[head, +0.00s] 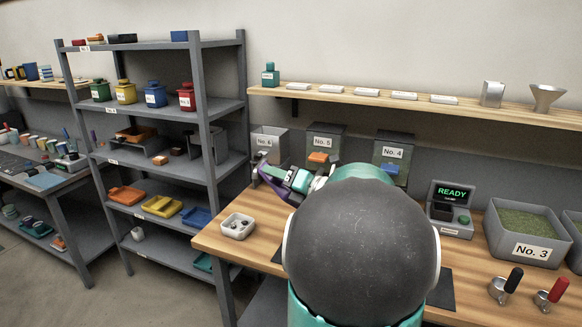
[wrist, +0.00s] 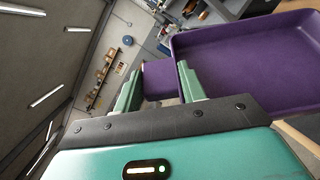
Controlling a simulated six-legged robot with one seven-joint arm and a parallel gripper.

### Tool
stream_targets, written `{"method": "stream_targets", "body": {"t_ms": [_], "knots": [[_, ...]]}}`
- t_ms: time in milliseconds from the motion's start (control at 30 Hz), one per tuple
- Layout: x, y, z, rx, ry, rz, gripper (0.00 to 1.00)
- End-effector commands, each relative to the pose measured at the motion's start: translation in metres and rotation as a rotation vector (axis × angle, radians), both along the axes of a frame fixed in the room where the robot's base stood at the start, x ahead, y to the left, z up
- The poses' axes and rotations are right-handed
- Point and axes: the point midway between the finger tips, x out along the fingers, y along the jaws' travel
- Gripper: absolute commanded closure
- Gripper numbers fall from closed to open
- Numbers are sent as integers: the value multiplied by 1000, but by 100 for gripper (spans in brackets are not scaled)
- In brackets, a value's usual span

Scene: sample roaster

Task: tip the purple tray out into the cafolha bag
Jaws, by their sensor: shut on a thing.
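My gripper (head: 290,179) is shut on the tab of the purple tray (head: 268,180), left of the dark round part of my arm. The tray looks tilted and is held above the left end of the wooden counter, in front of the No. 6 bin. In the wrist view, the tray (wrist: 245,65) fills the upper right, and its tab sits between the two green fingers of my gripper (wrist: 162,84). I see only bare purple surface there and no contents. I cannot pick out the cafolha bag in either view.
Bins marked No. 6 (head: 266,142), No. 5 (head: 323,135) and No. 4 (head: 393,149) stand behind the counter (head: 215,237). A READY display (head: 452,195) and the No. 3 bin (head: 528,249) stand right. A grey shelf (head: 205,110) rises left.

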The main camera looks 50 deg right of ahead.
Motion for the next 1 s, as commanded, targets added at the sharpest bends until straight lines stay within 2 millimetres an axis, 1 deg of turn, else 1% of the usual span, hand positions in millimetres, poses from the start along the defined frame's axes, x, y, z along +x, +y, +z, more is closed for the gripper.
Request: {"method": "stream_targets", "body": {"t_ms": [100, 467, 500, 1000], "knots": [[6, 12, -9, -74, 35, 3, 87], [22, 46, -41, -302, 148, 3, 87], [23, 46, -47, -326, 160, 1, 87], [31, 62, -112, -629, 310, 2, 87]]}}
